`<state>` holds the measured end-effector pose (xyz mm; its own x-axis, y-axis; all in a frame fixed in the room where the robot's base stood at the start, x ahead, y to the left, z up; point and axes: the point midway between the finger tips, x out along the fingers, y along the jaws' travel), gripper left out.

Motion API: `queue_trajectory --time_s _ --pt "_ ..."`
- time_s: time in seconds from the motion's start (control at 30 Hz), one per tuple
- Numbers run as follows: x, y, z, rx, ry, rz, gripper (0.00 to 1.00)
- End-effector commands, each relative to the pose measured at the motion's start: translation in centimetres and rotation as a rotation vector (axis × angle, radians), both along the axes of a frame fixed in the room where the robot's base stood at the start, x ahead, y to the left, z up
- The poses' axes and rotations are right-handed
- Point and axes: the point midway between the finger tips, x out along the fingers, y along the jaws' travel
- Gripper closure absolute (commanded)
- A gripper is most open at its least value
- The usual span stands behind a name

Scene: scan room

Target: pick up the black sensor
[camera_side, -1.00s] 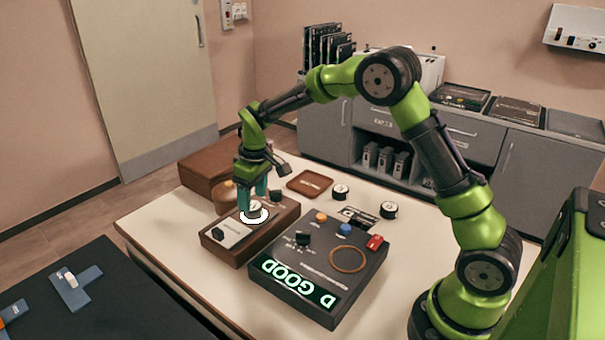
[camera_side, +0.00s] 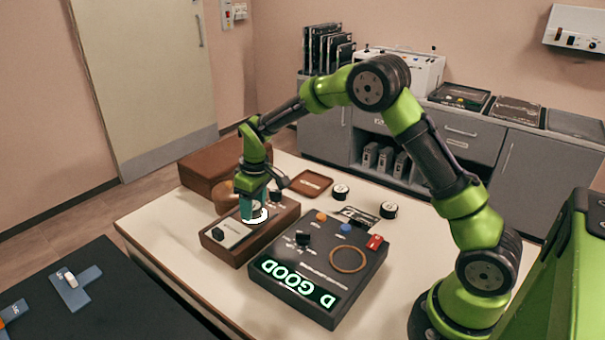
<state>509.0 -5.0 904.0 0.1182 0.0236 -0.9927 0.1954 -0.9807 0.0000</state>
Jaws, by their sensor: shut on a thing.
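My gripper (camera_side: 253,211) is low over the brown wooden box (camera_side: 221,253), its teal fingers closed around a small round sensor (camera_side: 257,211) with a pale top. The sensor is at a lit white ring (camera_side: 260,222) on the box's top. The fingers hide most of it, so its dark body and any gap below it cannot be made out. Two similar round black pieces with white tops stand on the table behind the black console, one on the left (camera_side: 341,191) and one on the right (camera_side: 389,210).
The black console (camera_side: 318,276) with a green "D GOOD" display stands right of the wooden box. A larger brown case (camera_side: 207,170) is behind it, and a small brown tray (camera_side: 311,184) lies at the back. The cream table (camera_side: 172,241) is clear at front left.

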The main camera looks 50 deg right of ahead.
Motion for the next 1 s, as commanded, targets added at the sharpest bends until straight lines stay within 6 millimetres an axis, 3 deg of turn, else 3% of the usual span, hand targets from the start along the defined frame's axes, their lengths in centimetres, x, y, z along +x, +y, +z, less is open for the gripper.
queue_trajectory --time_s 0.23,0.43,1.0 --pt "0.1 0.0 1.2 0.000 -0.003 0.000 0.86" --pt "-0.3 0.0 3.8 0.000 -0.002 0.000 0.86" --pt "-13.3 0.1 4.8 0.000 -0.001 0.001 0.86"
